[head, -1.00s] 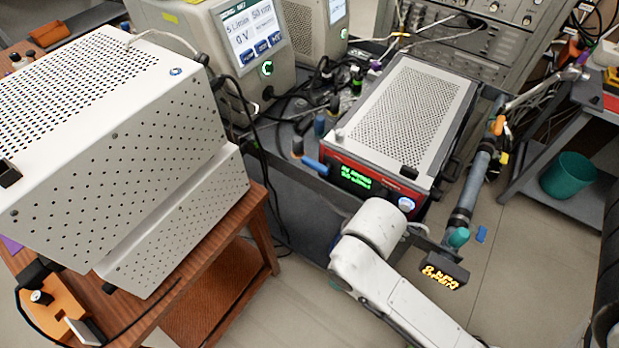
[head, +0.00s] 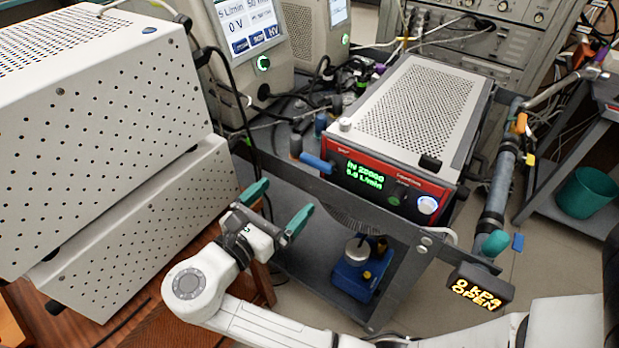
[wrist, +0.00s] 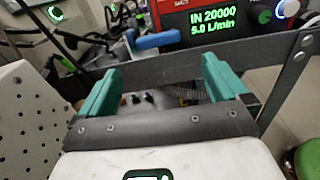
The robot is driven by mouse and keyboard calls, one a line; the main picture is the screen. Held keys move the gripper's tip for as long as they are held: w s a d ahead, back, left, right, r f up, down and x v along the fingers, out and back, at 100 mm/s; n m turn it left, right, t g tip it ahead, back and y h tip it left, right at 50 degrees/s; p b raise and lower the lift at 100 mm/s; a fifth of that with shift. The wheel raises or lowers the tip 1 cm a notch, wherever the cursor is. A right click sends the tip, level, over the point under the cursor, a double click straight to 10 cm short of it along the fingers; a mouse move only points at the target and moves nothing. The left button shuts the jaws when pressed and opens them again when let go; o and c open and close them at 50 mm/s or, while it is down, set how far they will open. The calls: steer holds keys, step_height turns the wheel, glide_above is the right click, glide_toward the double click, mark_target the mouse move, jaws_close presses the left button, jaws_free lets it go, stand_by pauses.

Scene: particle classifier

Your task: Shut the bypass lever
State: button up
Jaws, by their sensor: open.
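A blue-handled lever (head: 317,163), which looks like the bypass lever, sits at the near left corner of the red-fronted instrument (head: 385,190). Its handle lies nearly sideways. It also shows in the wrist view (wrist: 157,40), ahead of the fingers and near their midline. My gripper (head: 277,205) is open and empty, with teal fingers, below and left of the lever and apart from it. In the wrist view my gripper (wrist: 161,66) has both fingers spread, with nothing between them. A small display (head: 480,294) at the right reads 0 kPa OPEN.
A large perforated white cabinet (head: 130,160) stands close on the left. The cart's dark front rail (head: 375,205) runs below the instrument. A pipe (head: 496,195) with a teal knob (head: 496,243) stands at right. A blue device (head: 360,272) sits on the lower shelf.

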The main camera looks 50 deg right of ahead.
mark_target(314, 162)
steer(key=d, duration=1)
steer(key=shift+w+d+r, duration=0.15)
steer(key=shift+w+r, duration=0.15)
steer(key=shift+w, duration=0.05)
steer(key=shift+c, duration=0.3)
steer(key=c, duration=0.8)
